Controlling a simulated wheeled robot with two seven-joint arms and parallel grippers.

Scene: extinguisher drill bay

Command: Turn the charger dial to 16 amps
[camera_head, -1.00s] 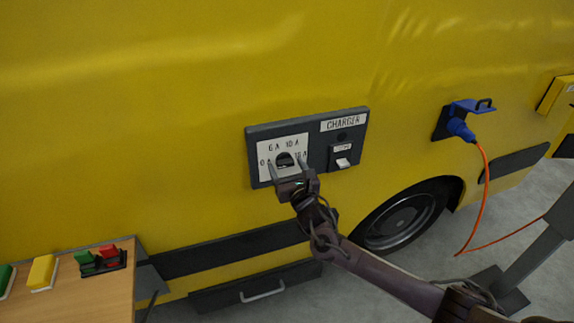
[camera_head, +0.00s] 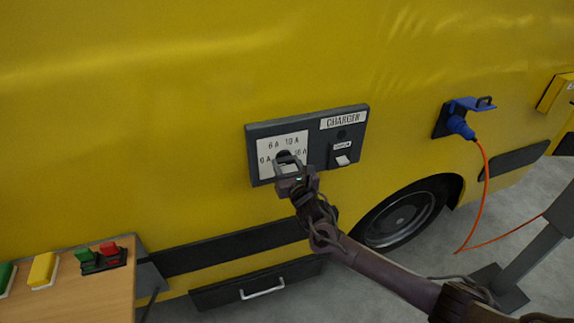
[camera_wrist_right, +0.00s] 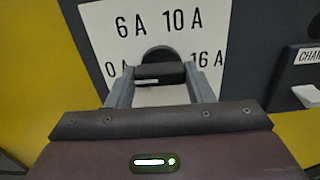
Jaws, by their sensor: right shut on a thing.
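The charger panel (camera_head: 318,125) is dark grey and set in the yellow vehicle side, with a white scale plate (camera_head: 269,146) marked 0 A, 6 A, 10 A and 16 A. The black dial (camera_head: 284,156) sits on the plate. In the right wrist view the dial (camera_wrist_right: 159,54) has a raised bar lying nearly level across the picture. My right gripper (camera_wrist_right: 158,73) is shut on this bar, one finger at each end. The gripper also shows in the head view (camera_head: 287,163). My left gripper is out of view.
A white rocker switch (camera_head: 342,160) is right of the dial on the same panel. A blue plug (camera_head: 460,128) with an orange cable is farther right. A wooden table (camera_head: 85,292) with coloured blocks stands at lower left. A drawer handle (camera_head: 262,290) is below.

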